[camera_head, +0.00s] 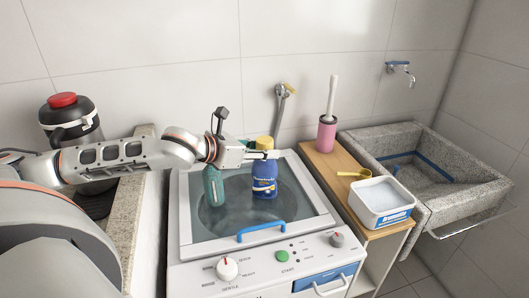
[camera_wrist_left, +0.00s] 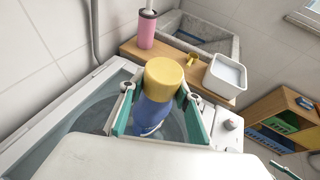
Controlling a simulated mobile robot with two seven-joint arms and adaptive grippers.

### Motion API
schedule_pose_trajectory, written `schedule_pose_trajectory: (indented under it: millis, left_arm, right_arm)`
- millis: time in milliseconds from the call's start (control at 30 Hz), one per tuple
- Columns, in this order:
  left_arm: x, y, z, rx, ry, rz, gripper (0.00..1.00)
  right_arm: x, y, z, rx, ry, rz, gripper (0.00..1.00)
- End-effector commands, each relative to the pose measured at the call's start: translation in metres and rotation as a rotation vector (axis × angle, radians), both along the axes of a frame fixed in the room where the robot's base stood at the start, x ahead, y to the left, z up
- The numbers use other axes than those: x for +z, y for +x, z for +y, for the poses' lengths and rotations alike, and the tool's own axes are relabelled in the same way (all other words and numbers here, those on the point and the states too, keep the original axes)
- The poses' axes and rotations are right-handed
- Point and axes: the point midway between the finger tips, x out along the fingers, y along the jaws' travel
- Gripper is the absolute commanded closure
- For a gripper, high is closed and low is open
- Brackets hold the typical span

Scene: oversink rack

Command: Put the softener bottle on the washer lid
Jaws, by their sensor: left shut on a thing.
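The softener bottle (camera_head: 264,178), blue with a yellow cap, is upright over the glass of the washer lid (camera_head: 303,203). I cannot tell whether its base touches the lid. It also shows in the left wrist view, its yellow cap (camera_wrist_left: 164,78) between my fingers. My left gripper (camera_head: 262,155) reaches in from the left and is shut on the bottle just below the cap; it also shows in the left wrist view (camera_wrist_left: 157,112). A teal bottle (camera_head: 213,186) is to the left, under my wrist, its top partly hidden.
A wooden shelf (camera_head: 321,163) right of the washer holds a pink brush holder (camera_head: 326,133), a yellow scoop (camera_head: 352,173) and a white powder box (camera_head: 382,197). A stone sink (camera_head: 482,181) is beyond. A blue handle (camera_head: 261,230) edges the lid's front. Front glass is clear.

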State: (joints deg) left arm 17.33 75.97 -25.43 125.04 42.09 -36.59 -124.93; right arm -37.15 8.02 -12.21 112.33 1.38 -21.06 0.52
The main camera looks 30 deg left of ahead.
Motion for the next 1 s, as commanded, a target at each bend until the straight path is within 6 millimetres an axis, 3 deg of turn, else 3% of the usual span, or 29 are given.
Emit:
schedule_pose_trajectory:
  millis: [433, 467, 500, 1000]
  left_arm:
    - [-0.0036, 0.0005, 0.0001, 0.0, 0.001, -0.004, 1.0]
    - [-0.0047, 0.0002, 0.0002, 0.001, 0.001, -0.001, 0.6]
    - [-0.0046, 0.0001, 0.0003, 0.001, 0.001, -0.001, 0.51]
    - [-0.001, -0.0041, 0.003, 0.003, 0.002, -0.001, 0.51]
  right_arm:
    - [-0.0007, 0.0, -0.0002, 0.0, 0.0, 0.0, 0.6]
    - [-0.0005, 0.0001, -0.0001, 0.0, 0.0, 0.0, 0.6]
    - [-0.0003, 0.0002, -0.0002, 0.0, 0.0, 0.0, 0.6]
    - [0.0, 0.0005, -0.0003, -0.001, 0.0, -0.002, 0.6]
